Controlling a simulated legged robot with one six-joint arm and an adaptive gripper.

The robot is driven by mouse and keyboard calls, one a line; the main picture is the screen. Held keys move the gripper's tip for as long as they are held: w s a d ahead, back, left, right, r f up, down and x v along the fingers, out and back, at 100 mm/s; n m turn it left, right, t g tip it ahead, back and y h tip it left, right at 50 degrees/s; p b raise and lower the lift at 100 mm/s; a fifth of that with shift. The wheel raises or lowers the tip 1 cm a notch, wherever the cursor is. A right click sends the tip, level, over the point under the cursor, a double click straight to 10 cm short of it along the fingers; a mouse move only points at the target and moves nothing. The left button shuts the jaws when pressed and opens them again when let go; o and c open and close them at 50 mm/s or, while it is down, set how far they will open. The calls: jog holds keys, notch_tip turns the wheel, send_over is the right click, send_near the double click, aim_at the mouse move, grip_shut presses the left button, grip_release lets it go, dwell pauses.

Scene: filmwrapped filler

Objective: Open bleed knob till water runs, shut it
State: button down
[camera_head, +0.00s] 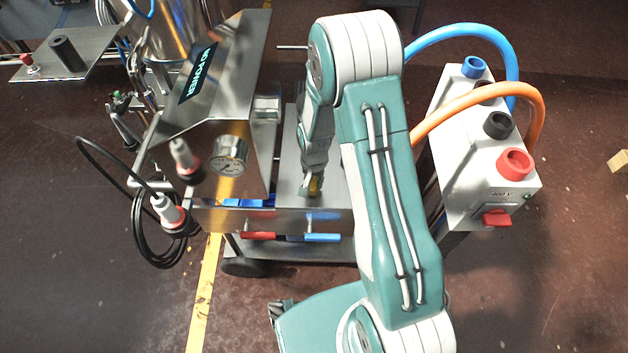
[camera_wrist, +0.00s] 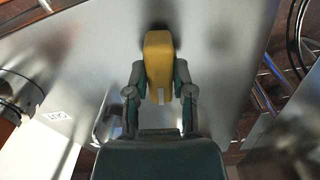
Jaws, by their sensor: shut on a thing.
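My gripper (camera_head: 311,184) reaches down over the flat metal surface of the machine, its fingers closed on a yellow knob (camera_head: 315,186). In the wrist view my gripper (camera_wrist: 160,88) has one finger on each side of the yellow knob (camera_wrist: 158,58), which sits against the grey metal. A small white mark shows on the knob's near side. I take it as the bleed knob; no lettering on it is readable. I see no running water. The knob's outlet is not visible in either view.
The steel machine (camera_head: 215,105) carries a round gauge (camera_head: 230,155). Red (camera_head: 258,236) and blue (camera_head: 322,238) handles stick out at its front. A 400 V box (camera_head: 470,150) with blue and orange hoses stands to the right. Black cables hang at the left.

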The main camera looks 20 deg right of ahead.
aim_at(313, 180)
jog(key=n, duration=0.5)
jog(key=shift+w+n, duration=0.1)
jog(key=shift+n, duration=0.2)
jog(key=n, duration=0.5)
jog(key=shift+n, duration=0.4)
jog(key=shift+c, duration=2.4)
grip_release()
notch_tip(313, 180, up, 12)
jog(key=shift+a+f, duration=0.1)
